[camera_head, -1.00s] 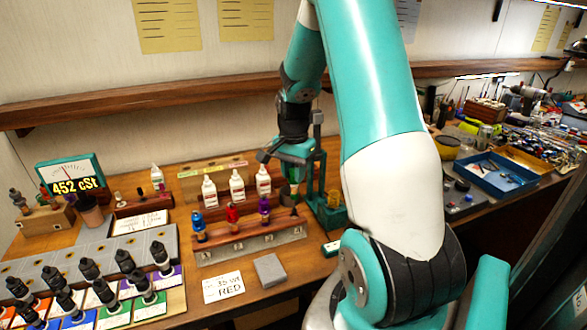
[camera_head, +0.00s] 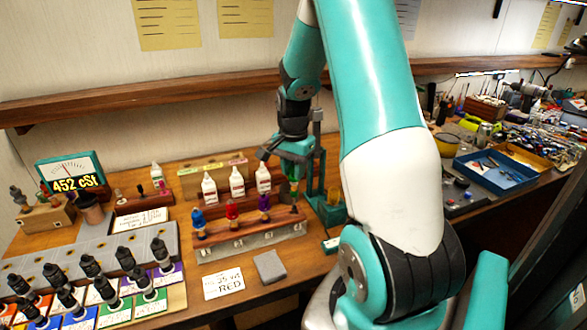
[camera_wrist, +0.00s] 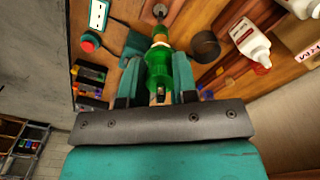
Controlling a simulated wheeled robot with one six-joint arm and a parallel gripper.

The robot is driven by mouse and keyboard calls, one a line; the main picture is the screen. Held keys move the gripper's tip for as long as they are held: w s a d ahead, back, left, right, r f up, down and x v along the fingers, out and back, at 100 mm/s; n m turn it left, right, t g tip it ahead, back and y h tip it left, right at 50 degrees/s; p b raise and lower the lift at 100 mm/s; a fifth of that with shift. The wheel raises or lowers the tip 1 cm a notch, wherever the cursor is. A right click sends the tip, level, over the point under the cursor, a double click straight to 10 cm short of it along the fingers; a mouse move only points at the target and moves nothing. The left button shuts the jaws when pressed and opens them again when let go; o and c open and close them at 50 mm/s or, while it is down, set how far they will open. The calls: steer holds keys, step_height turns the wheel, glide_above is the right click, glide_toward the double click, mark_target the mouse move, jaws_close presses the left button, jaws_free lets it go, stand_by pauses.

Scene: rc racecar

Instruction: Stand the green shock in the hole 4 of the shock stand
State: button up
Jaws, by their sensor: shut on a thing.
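The green shock (camera_wrist: 158,62) is held between the two fingers of my gripper (camera_wrist: 158,88) in the wrist view. In the head view, the green shock (camera_head: 294,187) hangs under my gripper (camera_head: 292,168), over the right end of the shock stand (camera_head: 240,248). The stand is a wooden block with a numbered pale front. A blue shock (camera_head: 199,224), a red shock (camera_head: 232,213) and a purple shock (camera_head: 264,206) stand upright in it, left to right. The right-end hole is near the shock's lower end; whether they touch cannot be told.
White bottles (camera_head: 236,182) stand in a rack behind the stand. A teal upright fixture (camera_head: 326,205) is close on the right of my gripper. A grey block (camera_head: 269,266) and a white "RED" card (camera_head: 223,284) lie in front.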

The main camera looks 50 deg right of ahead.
mark_target(293, 196)
steer(key=shift+f, duration=0.25)
steer(key=shift+f+b, duration=2.4)
steer(key=shift+f, duration=0.9)
steer(key=o, duration=1)
steer(key=shift+r, duration=0.1)
step_height(293, 196, up, 17)
steer(key=shift+r+b, duration=0.1)
steer(key=shift+b, duration=0.95)
